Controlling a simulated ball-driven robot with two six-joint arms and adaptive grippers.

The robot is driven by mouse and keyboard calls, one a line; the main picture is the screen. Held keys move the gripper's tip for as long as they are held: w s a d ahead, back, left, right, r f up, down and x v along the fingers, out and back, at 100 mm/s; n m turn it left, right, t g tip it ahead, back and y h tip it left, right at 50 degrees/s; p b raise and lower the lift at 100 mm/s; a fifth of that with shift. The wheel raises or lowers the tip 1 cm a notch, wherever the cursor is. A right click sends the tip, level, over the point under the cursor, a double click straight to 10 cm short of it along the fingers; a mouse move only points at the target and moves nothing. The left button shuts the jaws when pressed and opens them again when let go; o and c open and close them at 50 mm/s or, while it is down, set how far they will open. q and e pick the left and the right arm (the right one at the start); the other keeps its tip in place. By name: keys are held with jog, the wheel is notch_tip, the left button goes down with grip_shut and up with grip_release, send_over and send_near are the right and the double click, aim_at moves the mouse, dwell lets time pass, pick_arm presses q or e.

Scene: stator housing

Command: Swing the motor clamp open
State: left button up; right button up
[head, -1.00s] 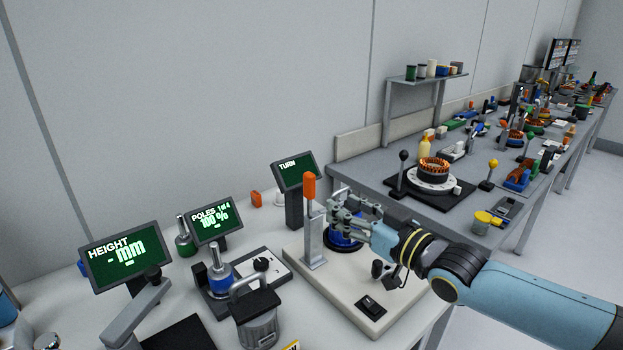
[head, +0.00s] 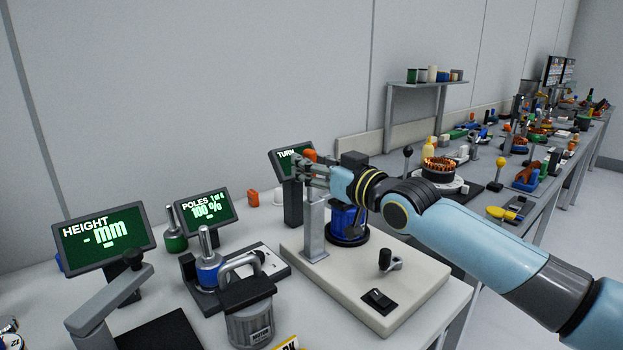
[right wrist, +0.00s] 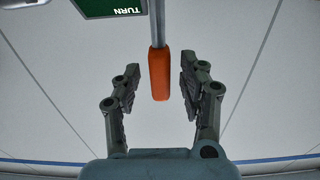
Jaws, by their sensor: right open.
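The clamp is a grey upright post (head: 314,225) with an orange handle (head: 311,155) at its top, standing on a pale base plate beside a blue motor (head: 341,216). My right gripper (head: 301,168) is at the handle's height, in front of it. In the right wrist view the orange handle (right wrist: 159,75) lies between the two open fingers (right wrist: 158,85), with a gap on each side. The fingers partly hide the handle in the head view. I cannot tell whether a clamp arm presses on the motor. My left gripper is not in view.
The TURN screen (head: 286,160) stands close behind the fingers. The pale base plate (head: 400,295) carries a black switch (head: 378,299) and a small crank (head: 387,262). Another bench with tools runs behind on the right.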

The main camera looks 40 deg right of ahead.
jog(key=shift+w, duration=0.25)
grip_shut()
dwell(0.3)
